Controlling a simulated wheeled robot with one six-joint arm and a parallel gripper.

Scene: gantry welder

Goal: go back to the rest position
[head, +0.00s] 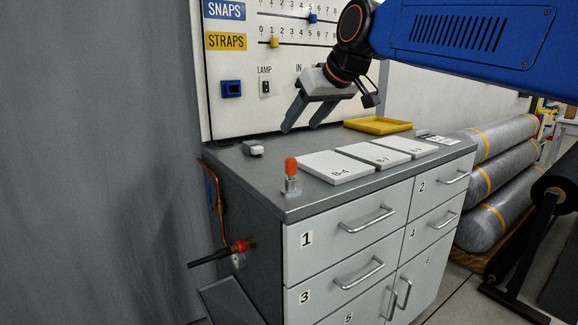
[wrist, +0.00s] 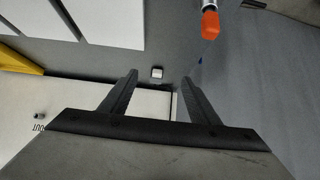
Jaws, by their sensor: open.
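My gripper (head: 298,124) is open and empty in the head view. It hangs above the back part of the grey cabinet top (head: 262,190), in front of the white panel. Its two fingers point down and to the left. In the wrist view my gripper (wrist: 158,82) shows its two dark fingers spread apart, with nothing between them. A small white block (head: 253,149) lies on the cabinet top near the panel; it also shows beyond the fingertips in the wrist view (wrist: 157,72).
An orange-capped post (head: 291,177) stands near the cabinet's front left corner. White plates (head: 336,167) lie in a row beside it. A yellow tray (head: 378,125) sits at the back. The upright panel (head: 225,100) has sliders and a lamp switch (head: 265,87). Wrapped rolls (head: 495,180) are stacked at right.

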